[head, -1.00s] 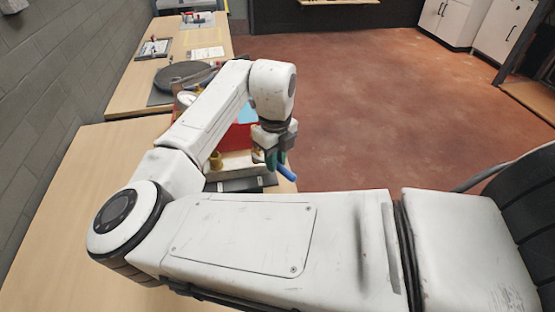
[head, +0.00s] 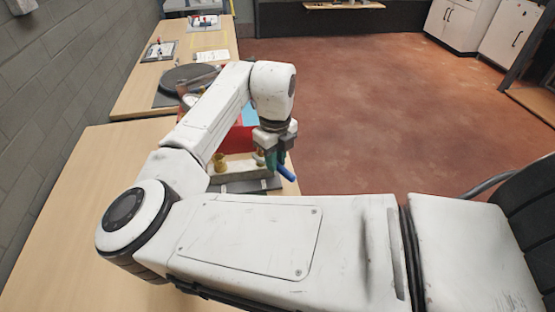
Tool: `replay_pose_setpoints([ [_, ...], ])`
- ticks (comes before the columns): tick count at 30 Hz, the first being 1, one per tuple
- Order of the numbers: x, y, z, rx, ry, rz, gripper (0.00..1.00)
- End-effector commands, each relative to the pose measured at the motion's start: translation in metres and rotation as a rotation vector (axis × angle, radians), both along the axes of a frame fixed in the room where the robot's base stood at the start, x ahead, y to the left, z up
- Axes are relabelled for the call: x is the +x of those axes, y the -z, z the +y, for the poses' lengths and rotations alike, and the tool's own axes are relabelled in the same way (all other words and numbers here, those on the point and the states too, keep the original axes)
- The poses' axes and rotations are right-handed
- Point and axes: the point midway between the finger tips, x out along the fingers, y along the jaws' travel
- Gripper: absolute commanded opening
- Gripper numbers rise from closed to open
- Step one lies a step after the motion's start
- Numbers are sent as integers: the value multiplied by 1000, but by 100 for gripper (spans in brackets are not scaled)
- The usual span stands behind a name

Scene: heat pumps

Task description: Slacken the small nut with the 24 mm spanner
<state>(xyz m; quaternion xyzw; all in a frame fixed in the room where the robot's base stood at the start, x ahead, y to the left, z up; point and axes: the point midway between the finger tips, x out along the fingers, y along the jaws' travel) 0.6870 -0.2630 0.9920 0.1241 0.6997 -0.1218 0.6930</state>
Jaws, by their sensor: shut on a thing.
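My gripper (head: 274,158) is over the right edge of the near bench, pointing down. It is shut on a tool with a blue handle (head: 286,173), apparently the spanner. The handle sticks out to the lower right, and its jaw end and size mark are hidden. A brass fitting (head: 219,162) stands upright on a pale block to the left of my gripper. Another small brass part (head: 258,157) shows right beside the fingers. I cannot tell which is the small nut, or whether the spanner is around it.
The wooden bench (head: 100,215) is bare at the left, along the wall. Behind the fittings are a red object (head: 238,138) and a round dark disc (head: 187,78). A second bench (head: 140,95) runs farther back. The reddish floor on the right is open.

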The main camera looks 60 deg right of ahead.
Motion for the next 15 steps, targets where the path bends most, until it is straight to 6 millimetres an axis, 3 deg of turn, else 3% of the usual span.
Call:
replay_pose_setpoints([
  [15,-1,-2,-4,-2,-61,2,0],
])
